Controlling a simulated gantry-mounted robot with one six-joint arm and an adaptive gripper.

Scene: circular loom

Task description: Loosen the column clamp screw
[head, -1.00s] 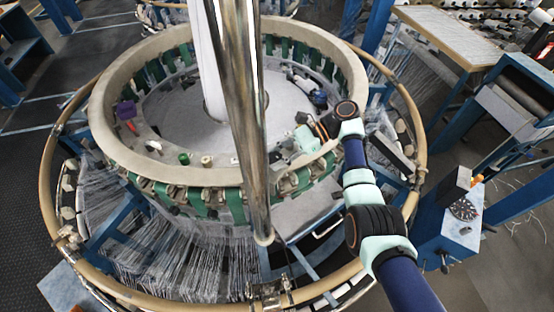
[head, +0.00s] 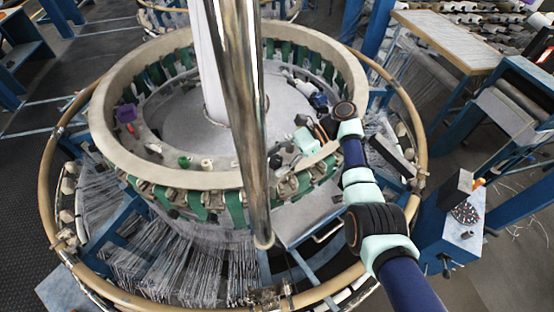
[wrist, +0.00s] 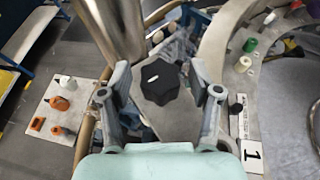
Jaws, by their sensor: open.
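A black lobed knob (wrist: 159,82) with a small white mark, which looks like the clamp screw, sits on a grey bracket (wrist: 185,122) in the wrist view. My gripper (wrist: 160,93) is open, with one finger on each side of the knob. Gaps show between the fingers and the knob, and I cannot tell the height between them. The shiny metal column (wrist: 116,30) rises just beyond the left finger. In the head view the column (head: 238,110) stands in front of the loom ring, and my gripper (head: 285,153) is small beside it; the knob cannot be made out there.
The beige loom ring (head: 130,60) surrounds the workspace. A light panel with orange and white parts (wrist: 55,112) lies at left in the wrist view. A green spool (wrist: 250,45) and a white plate marked 1 (wrist: 252,157) are at right.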

